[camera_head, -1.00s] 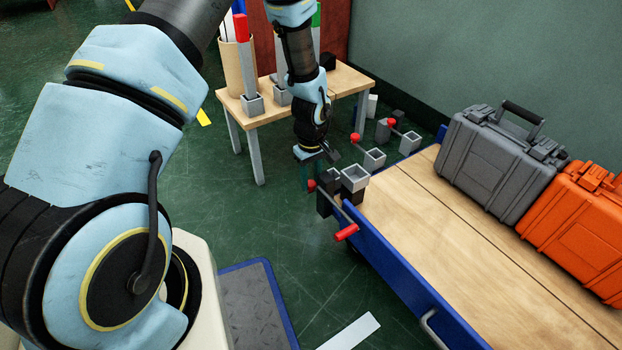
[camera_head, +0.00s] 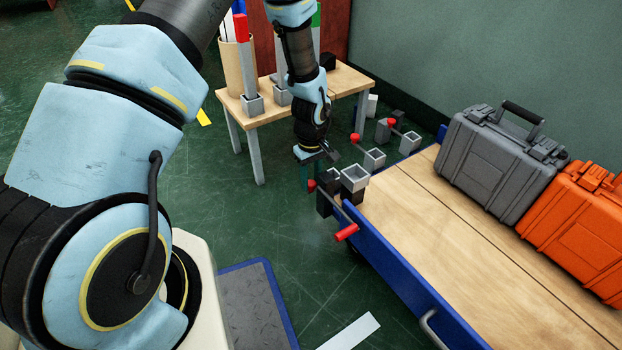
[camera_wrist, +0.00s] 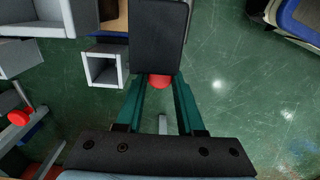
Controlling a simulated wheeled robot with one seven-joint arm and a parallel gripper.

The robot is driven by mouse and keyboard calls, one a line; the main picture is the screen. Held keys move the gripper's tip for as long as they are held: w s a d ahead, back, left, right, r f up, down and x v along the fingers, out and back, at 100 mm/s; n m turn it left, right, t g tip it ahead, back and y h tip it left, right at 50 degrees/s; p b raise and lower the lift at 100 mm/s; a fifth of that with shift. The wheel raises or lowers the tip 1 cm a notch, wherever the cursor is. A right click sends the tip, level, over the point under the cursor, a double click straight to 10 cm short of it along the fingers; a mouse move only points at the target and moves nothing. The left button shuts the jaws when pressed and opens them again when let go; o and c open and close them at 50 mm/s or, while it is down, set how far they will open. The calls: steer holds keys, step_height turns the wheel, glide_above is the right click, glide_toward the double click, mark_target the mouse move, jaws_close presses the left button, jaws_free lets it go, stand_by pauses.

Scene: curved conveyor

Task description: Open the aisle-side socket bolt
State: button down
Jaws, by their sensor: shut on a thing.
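A grey open square socket (camera_head: 354,178) stands just right of the block. My gripper (camera_head: 314,172) reaches down at the knob. In the wrist view, the teal fingers of my gripper (camera_wrist: 165,88) are on either side of the red knob (camera_wrist: 160,80) and shut on it. The black block (camera_wrist: 158,35) hides part of the knob and the fingertips. The grey socket (camera_wrist: 103,66) is left of the block there.
A red-ended handle (camera_head: 346,232) sticks out from the cart's blue edge (camera_head: 400,275). More grey sockets with red knobs (camera_head: 374,158) stand behind. A wooden table (camera_head: 300,100) is at the back. Grey (camera_head: 497,160) and orange (camera_head: 580,230) cases sit on the cart.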

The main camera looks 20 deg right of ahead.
steer(key=shift+s+a+p, duration=0.25)
steer(key=shift+a+p, duration=0.5)
steer(key=shift+a, duration=0.5)
steer(key=c, duration=0.5)
jaws_free()
steer(key=shift+d, duration=0.1)
steer(key=shift+r, duration=0.1)
step_height(320, 180, up, 11)
steer(key=p, duration=0.3)
steer(key=shift+p, duration=0.3)
